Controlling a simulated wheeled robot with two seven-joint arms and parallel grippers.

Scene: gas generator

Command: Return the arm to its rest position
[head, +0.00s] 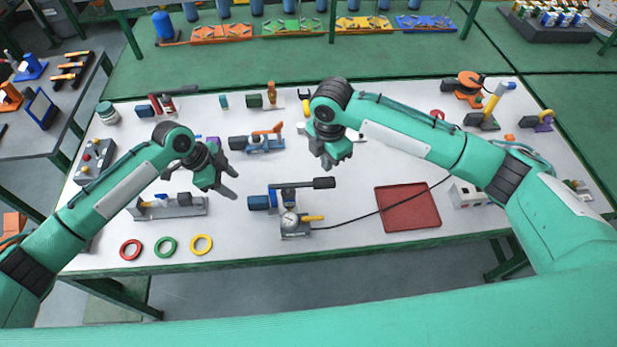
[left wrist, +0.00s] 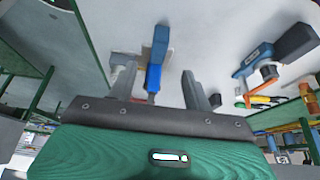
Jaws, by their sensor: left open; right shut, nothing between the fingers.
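My left gripper (head: 230,184) is open and empty above the white table, left of the blue-and-grey gauge device (head: 290,222). It also shows in the left wrist view (left wrist: 160,84), with its two fingers apart and blue parts beyond them. My right gripper (head: 331,166) hangs above the middle of the table, pointing down, with its fingers together and nothing in them. It is behind and above the black-handled valve (head: 300,186). Both arms are bent and reach in over the table from the sides.
The white table (head: 330,240) carries a red tray (head: 408,206), a grey block fixture (head: 172,206), red (head: 131,241), green and yellow rings along the front, and tools at the back. A black cable runs from the gauge device past the tray. A side bench (head: 40,135) stands at left.

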